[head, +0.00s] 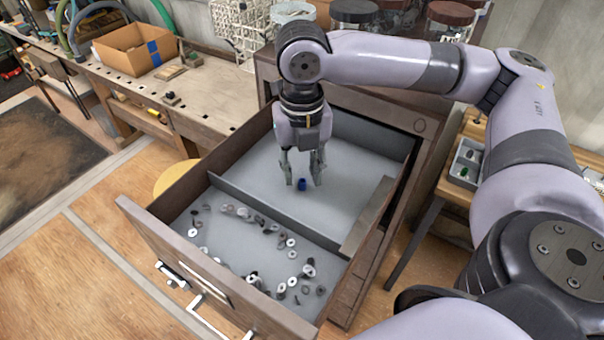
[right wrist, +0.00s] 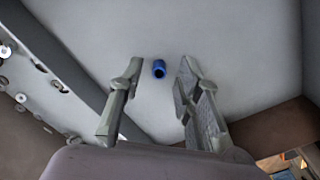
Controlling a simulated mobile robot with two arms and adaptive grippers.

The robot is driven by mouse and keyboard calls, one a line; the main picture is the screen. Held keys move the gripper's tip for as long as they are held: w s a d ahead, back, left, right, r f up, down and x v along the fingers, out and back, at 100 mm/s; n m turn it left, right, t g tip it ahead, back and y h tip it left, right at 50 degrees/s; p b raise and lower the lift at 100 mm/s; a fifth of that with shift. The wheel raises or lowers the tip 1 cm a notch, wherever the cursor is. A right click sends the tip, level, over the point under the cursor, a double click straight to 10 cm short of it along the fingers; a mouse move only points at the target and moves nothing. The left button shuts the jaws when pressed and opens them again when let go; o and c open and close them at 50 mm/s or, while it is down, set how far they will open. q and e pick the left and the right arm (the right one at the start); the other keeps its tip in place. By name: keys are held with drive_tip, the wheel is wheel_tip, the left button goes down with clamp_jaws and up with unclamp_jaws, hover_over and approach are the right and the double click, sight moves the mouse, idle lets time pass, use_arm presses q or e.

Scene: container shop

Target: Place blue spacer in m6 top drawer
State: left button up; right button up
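The blue spacer (head: 302,184) is a small blue cylinder on the grey floor of the open top drawer (head: 158,222), in its rear compartment. It also shows in the right wrist view (right wrist: 159,68), beyond and between the fingertips, with a gap to each finger. My right gripper (head: 304,182) points down into the rear compartment and is open, with the spacer between or just below its fingertips. I cannot tell the exact height of the fingers above the drawer floor. My left gripper is not in view.
A divider (head: 270,215) splits the drawer; the front compartment holds many loose washers and small fasteners (head: 291,243). A short block-like partition (head: 368,217) stands at the right. A workbench with a cardboard box (head: 135,48) is at the back left. A small parts tray (head: 466,160) is at right.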

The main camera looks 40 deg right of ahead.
wheel_tip(320, 180, up, 11)
drive_tip(key=b, duration=0.1)
drive_tip(key=shift+f, duration=0.2)
idle(0.5)
